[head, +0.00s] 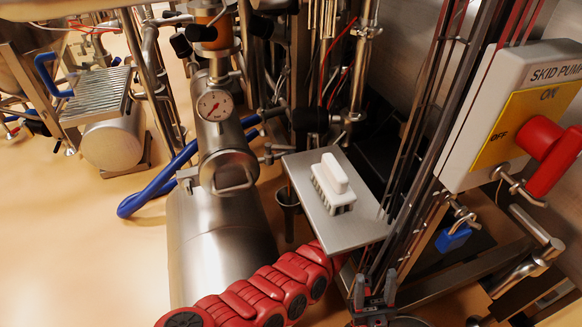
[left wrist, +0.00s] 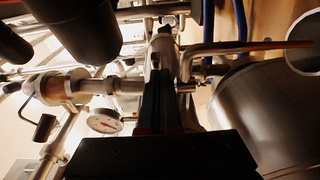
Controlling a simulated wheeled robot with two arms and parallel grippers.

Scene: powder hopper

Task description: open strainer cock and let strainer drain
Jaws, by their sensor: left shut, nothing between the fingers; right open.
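A steel pipe body with a round pressure gauge (head: 214,104) stands left of centre in the head view. I cannot be sure which part is the strainer. A small cock-like fitting (head: 270,153) sticks out to its right, above a narrow funnel (head: 288,200); its handle position is unclear. My left gripper (left wrist: 163,62) shows in the left wrist view, shut and empty, its dark fingers close to steel pipework; contact cannot be told. The gauge (left wrist: 105,121) is to its left. In the head view the left gripper is hidden. My right gripper (head: 373,292) is open and empty at the bottom.
A steel plate (head: 363,230) carries a white brush (head: 332,184). At right is a switch box (head: 497,130) with a red handle (head: 550,155); a blue padlock (head: 453,238) hangs below. A blue hose (head: 160,190) loops at left. Bare floor lies at lower left.

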